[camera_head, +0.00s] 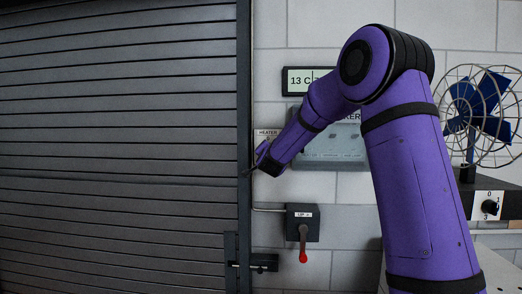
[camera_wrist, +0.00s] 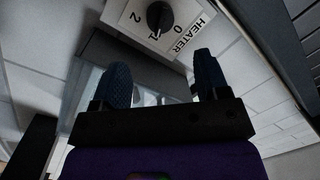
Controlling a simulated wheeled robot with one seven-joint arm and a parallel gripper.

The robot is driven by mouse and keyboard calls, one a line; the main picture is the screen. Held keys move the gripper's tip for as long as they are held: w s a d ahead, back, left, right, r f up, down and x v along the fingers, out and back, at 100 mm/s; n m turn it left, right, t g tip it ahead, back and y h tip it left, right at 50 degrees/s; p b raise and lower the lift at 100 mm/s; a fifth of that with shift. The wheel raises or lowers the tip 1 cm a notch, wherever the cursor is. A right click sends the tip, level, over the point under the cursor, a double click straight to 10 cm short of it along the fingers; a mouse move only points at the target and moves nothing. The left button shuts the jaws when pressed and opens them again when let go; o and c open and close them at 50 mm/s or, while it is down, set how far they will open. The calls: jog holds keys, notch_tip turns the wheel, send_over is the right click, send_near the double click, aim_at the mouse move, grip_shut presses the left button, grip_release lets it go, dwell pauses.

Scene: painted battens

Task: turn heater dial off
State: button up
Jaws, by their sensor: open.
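The heater dial (camera_wrist: 158,17) is a dark round knob on a white plate (camera_wrist: 186,38) marked HEATER, 0, 1 and 2, at the top of the wrist view. A pale pointer mark on the knob seems to face the 1. In the head view the top of the heater plate (camera_head: 266,132) shows on the wall. My gripper (camera_head: 258,160) hides the rest of it, dial included. In the wrist view my gripper (camera_wrist: 163,70) is open and empty. Its two dark blue fingers are apart, with the dial beyond their tips and not touched.
A grey slatted shutter (camera_head: 120,130) with a dark edge post is close left of my gripper. Below is a box marked UP with a red-tipped lever (camera_head: 303,245). A grey breaker panel (camera_head: 335,145) and a display (camera_head: 305,80) are behind my arm. A fan (camera_head: 480,110) stands right.

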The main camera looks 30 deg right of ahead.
jog(key=x, duration=1)
jog(key=shift+w, duration=0.15)
jog(key=shift+c, duration=0.4)
jog(key=c, duration=0.8)
jog(key=shift+c, duration=0.2)
